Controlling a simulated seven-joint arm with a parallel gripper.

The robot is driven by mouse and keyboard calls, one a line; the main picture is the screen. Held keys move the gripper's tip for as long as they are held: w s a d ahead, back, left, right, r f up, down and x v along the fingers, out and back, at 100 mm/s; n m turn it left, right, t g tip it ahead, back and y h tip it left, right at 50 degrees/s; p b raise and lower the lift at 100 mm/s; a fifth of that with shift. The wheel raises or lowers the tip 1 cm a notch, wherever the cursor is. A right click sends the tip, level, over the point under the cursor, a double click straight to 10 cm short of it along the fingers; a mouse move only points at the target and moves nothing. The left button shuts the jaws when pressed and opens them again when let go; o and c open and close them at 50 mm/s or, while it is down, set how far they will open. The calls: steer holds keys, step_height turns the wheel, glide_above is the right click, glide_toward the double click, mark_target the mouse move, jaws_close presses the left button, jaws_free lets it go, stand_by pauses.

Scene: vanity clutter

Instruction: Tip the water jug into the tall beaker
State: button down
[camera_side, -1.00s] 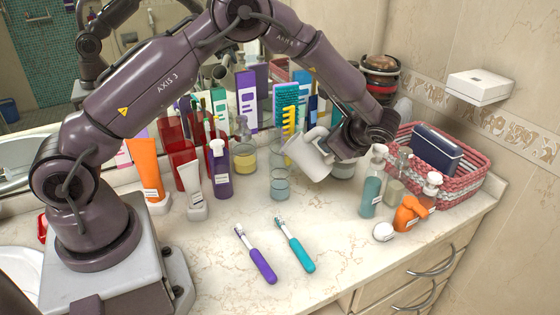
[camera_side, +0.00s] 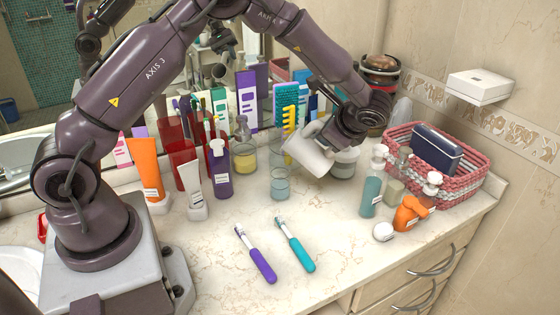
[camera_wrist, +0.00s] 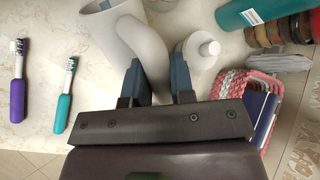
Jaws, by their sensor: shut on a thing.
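The white water jug (camera_side: 309,158) is held off the counter, tilted over to the left, with its mouth end above and just right of the clear beaker (camera_side: 280,184). The beaker stands upright on the counter and looks pale blue-green in its lower part. No stream can be made out between them. My gripper (camera_side: 335,136) is shut on the jug's handle from the right. In the wrist view, the jug (camera_wrist: 112,30) is at the top, and its curved handle runs down between the fingers of my gripper (camera_wrist: 156,78). The jug's inside is mostly hidden.
A yellow-filled jar (camera_side: 243,158) and purple bottle (camera_side: 220,172) stand left of the beaker. A lidded jar (camera_side: 345,163) is close behind the jug. A teal pump bottle (camera_side: 372,190) and pink basket (camera_side: 462,178) are right. Two toothbrushes (camera_side: 262,265) lie in front, with bare counter around.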

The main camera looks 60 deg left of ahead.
steer(key=shift+s+a+r+n+t+h, duration=0.1)
steer(key=shift+s+a+n+t+h, duration=0.3)
steer(key=shift+h, duration=0.3)
stand_by(1.8)
steer(key=shift+s+a+r+t+h, duration=0.4)
steer(key=shift+r+t+h, duration=0.1)
steer(key=shift+r, duration=0.15)
stand_by(1.3)
steer(key=w+d+f+g+y, duration=0.1)
steer(key=w+d+f+m+g+y, duration=0.1)
steer(key=y, duration=0.1)
steer(key=shift+d+f, duration=0.1)
steer(key=shift+f, duration=0.25)
steer(key=shift+f+g, duration=0.2)
steer(key=shift+g, duration=0.1)
steer(key=shift+w+d+y, duration=0.1)
steer(key=shift+w+y, duration=0.1)
steer(key=shift+y, duration=0.1)
steer(key=w+d+r+m+g+y, duration=0.3)
steer(key=w+d+r+m+y, duration=0.1)
steer(key=r+y, duration=0.2)
steer(key=shift+w+d+r+y, duration=0.25)
steer(key=shift+r+y, duration=0.1)
steer(key=shift+y, duration=0.05)
